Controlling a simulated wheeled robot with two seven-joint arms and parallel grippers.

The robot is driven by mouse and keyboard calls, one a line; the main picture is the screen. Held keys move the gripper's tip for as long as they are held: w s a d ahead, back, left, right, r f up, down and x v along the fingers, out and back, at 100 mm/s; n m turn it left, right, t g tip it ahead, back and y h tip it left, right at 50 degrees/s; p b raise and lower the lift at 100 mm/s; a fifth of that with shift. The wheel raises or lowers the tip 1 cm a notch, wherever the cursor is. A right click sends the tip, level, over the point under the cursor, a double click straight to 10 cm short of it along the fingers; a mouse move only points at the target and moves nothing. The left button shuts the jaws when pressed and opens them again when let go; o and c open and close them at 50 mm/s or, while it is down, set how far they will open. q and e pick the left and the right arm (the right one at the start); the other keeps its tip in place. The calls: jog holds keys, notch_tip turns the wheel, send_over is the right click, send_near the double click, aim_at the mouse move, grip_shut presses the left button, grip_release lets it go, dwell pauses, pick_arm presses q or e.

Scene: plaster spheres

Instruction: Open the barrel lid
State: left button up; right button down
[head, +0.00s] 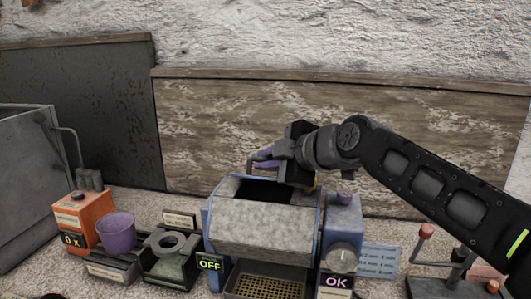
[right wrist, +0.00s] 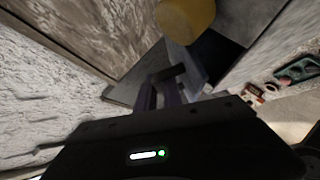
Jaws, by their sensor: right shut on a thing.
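The barrel (head: 262,232) is a grey faceted drum in a blue frame, in the lower middle of the head view. A dark opening (head: 266,190) shows in its top. My right gripper (head: 264,160) is above the barrel's top with its purple fingers pointing left. It is shut on a dark handle, which shows between the fingers in the right wrist view (right wrist: 168,75). The handle seems to belong to the lid, a grey panel (right wrist: 139,82); the exact join is hard to make out. My left gripper is not in view.
A control box (head: 342,220) with a knob stands right of the barrel. A perforated tray (head: 265,285) is below it. A purple cup (head: 117,232) and an orange box (head: 84,218) stand left. A wooden board (head: 400,130) stands behind. A yellow cylinder (right wrist: 185,18) is near the gripper.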

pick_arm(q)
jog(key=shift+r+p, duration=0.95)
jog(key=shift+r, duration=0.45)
pick_arm(e)
jog(key=shift+w+d+r+m+g, duration=0.15)
jog(key=shift+w+r+m+g, duration=0.25)
jog(key=shift+g, duration=0.3)
jog(key=shift+f, duration=0.1)
jog(key=c, duration=1.8)
grip_release()
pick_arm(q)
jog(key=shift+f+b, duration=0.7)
pick_arm(e)
jog(key=v, duration=0.7)
jog(key=shift+s+d, duration=0.25)
